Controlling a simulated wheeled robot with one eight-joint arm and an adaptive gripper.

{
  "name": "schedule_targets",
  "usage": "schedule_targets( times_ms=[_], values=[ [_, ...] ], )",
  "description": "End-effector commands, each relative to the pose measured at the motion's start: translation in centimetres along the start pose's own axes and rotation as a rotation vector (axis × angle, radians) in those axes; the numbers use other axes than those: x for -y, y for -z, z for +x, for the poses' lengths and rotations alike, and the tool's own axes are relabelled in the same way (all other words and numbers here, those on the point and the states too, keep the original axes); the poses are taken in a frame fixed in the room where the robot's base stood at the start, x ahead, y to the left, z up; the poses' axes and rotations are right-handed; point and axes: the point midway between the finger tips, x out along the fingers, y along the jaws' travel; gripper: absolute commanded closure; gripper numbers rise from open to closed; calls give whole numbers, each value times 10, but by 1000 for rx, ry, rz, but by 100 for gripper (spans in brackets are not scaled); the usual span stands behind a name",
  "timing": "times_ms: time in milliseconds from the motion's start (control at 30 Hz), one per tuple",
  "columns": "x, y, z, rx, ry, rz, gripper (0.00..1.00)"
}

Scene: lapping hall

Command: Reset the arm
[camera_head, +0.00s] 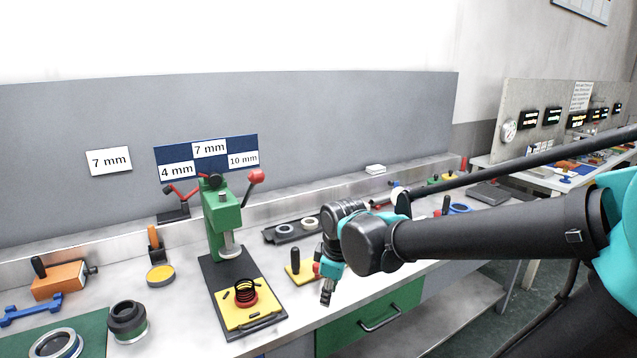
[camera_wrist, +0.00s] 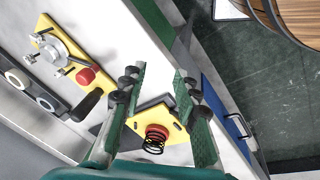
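My arm reaches in from the right in the head view, bent over the bench. My gripper (camera_head: 327,292) points down near the front edge of the bench, above the green drawer front. In the wrist view the two green fingers of my gripper (camera_wrist: 160,76) stand apart. Nothing is held between them. A yellow plate (camera_wrist: 172,112) with a red part and a black spring (camera_wrist: 154,140) shows between the fingers, beyond them.
A green press (camera_head: 222,220) stands left of my gripper. A yellow block with a black handle (camera_head: 301,270) is close beside it. A dark tray with rings (camera_head: 290,230) lies behind. A green drawer (camera_head: 365,325) is below.

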Motion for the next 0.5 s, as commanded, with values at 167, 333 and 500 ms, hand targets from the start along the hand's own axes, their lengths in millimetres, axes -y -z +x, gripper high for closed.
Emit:
schedule_targets(
  times_ms=[167,333,500],
  values=[
    [-15,-74,26,-7,-52,438,69],
    [-13,-135,44,-24,-104,826,69],
    [-5,-175,54,-44,-144,1100,69]
  ],
)
